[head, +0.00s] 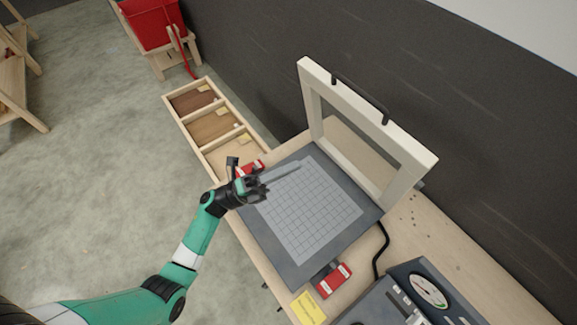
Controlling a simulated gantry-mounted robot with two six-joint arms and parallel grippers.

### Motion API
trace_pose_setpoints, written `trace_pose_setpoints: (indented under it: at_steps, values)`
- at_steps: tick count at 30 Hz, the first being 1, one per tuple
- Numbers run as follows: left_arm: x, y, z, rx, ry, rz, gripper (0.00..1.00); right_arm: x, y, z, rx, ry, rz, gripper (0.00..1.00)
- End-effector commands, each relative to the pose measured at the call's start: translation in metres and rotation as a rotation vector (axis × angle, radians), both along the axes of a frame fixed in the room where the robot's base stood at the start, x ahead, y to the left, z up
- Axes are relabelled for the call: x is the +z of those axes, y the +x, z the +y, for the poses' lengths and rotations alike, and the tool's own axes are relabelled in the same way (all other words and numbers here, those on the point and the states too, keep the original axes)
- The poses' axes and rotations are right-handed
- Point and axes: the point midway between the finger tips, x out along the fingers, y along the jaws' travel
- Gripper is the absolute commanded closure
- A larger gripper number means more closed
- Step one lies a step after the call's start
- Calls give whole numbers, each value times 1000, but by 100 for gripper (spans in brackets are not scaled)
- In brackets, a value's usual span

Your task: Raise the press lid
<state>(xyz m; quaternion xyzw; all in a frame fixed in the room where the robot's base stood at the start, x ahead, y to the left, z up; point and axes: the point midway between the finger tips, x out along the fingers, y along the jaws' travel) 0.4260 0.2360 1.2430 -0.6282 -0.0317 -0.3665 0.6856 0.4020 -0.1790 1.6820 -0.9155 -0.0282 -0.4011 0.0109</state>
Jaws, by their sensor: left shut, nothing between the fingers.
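The press lid (409,155) is a cream square frame with a dark bar handle (362,99) along its top edge. It stands raised, close to upright, at the back of the press base. The dark grey press base (293,261) lies flat, with a light grid sheet (305,208) on its top. My left gripper (262,188) is shut and empty over the left edge of the base, well apart from the lid. A thin grey strip shows beside its fingers. My right gripper is not in view.
Red clamps (333,280) sit at the base's front right and behind my left gripper. A wooden tray with compartments (207,77) lies at the back left. A grey unit with a dial (428,290) and a yellow note (308,309) are at the front. A dark wall rises behind.

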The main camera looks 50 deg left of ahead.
Motion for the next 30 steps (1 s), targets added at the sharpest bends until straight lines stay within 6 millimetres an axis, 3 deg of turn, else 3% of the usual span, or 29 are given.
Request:
trace_pose_setpoints:
  at_steps: [20,26,30]
  values:
    - [0,0,0,0,0,0,100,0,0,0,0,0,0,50]
    - [0,0,0,0,0,0,70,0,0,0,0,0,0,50]
    - [0,0,0,0,0,0,70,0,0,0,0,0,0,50]
